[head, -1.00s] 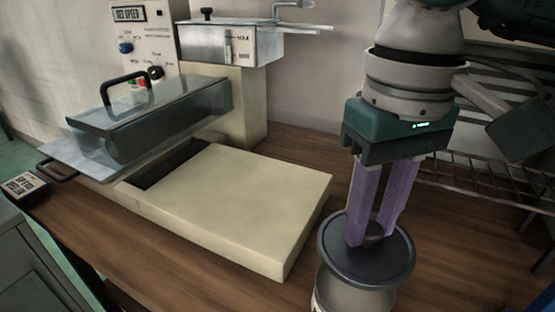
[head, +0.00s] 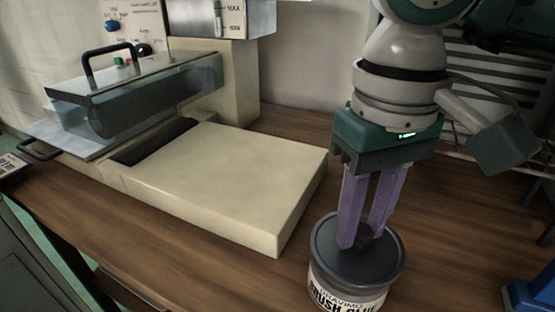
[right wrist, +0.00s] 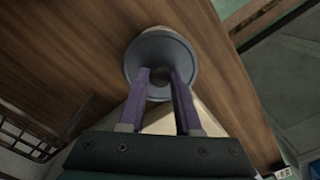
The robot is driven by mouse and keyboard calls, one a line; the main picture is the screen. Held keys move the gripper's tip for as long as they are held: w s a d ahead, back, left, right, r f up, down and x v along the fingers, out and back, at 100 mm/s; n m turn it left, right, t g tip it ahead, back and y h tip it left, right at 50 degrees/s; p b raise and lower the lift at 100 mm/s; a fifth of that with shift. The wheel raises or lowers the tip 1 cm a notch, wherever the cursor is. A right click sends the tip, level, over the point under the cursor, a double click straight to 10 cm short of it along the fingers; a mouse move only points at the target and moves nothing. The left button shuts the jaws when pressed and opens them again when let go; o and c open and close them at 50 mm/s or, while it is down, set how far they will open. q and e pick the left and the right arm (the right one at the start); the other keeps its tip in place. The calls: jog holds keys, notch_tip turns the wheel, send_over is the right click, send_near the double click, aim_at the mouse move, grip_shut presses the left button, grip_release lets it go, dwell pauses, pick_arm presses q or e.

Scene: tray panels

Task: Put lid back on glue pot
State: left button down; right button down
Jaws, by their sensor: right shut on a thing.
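The glue pot (head: 347,294) is a pale round tub with a dark-lettered label, standing on the wooden bench at the lower middle right of the head view. The dark grey round lid (head: 330,252) lies level over its mouth. From here it looks seated or nearly so; I cannot tell if a thin gap remains. My right gripper (head: 360,242) points down with its purple fingers shut on the lid's centre knob. In the right wrist view the lid (right wrist: 137,62) is a grey disc at the fingertips (right wrist: 160,78), hiding most of the pot. My left gripper is not in view.
A cream machine with a broad flat bed (head: 225,175) stands left of the pot, its near corner close by. Its clear cover (head: 140,85) has a black handle. A wire rack is behind my right arm. A blue object (head: 530,292) is at the lower right. Bare bench lies between.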

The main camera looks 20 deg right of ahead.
jog(key=shift+b, duration=0.55)
dwell(0.9)
dwell(0.5)
jog(key=shift+f+b, duration=0.15)
jog(key=shift+b, duration=0.3)
dwell(0.4)
jog(key=shift+b, duration=0.35)
dwell(0.5)
jog(key=c, duration=0.5)
grip_release()
jog(key=o, duration=0.5)
jog(key=shift+c, duration=0.2)
